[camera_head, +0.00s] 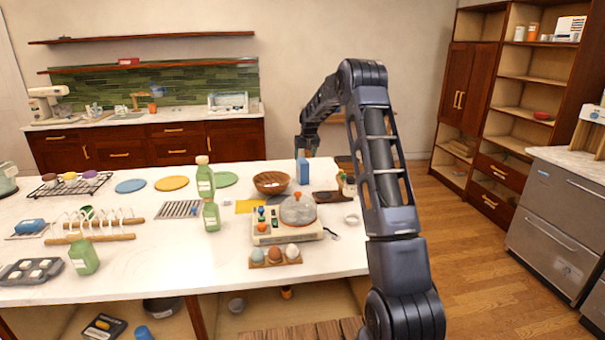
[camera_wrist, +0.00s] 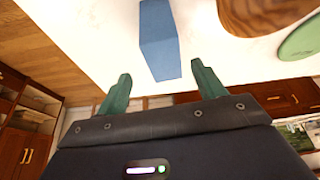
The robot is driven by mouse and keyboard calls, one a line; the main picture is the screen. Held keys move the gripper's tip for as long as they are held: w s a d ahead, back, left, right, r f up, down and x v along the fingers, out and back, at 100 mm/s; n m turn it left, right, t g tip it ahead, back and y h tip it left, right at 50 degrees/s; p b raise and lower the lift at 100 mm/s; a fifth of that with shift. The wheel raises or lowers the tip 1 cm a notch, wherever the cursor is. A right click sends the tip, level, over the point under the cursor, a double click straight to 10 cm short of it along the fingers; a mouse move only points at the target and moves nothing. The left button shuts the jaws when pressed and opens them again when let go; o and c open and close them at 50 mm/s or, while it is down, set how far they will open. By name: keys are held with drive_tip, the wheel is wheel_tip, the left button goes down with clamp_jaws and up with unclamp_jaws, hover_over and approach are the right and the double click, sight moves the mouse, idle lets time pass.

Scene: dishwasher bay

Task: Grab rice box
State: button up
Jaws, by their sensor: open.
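A plain blue box (camera_head: 302,171) stands upright near the far edge of the white counter, just right of a wooden bowl. No label on it can be read, so I cannot confirm that it is the rice box. My arm reaches over the counter's right side, with its end just behind the box in the head view. In the wrist view, my gripper (camera_wrist: 162,80) has its two green fingers spread, with nothing between them. The blue box (camera_wrist: 160,42) is just beyond the fingertips, roughly centred on the gap, and its top end is cut off by the frame.
The wooden bowl (camera_head: 271,182) and a green disc (camera_head: 226,179) are left of the box. A dark wooden tray (camera_head: 327,197) and a cooker-like appliance (camera_head: 288,222) stand on its near side. Green bottles (camera_head: 205,180) stand further left. The wooden floor behind the counter is clear.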

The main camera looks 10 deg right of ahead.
sight(302, 166)
drive_tip(key=x, duration=0.8)
drive_tip(key=shift+s+a, duration=0.1)
drive_tip(key=shift+a, duration=0.15)
drive_tip(key=c, duration=1.1)
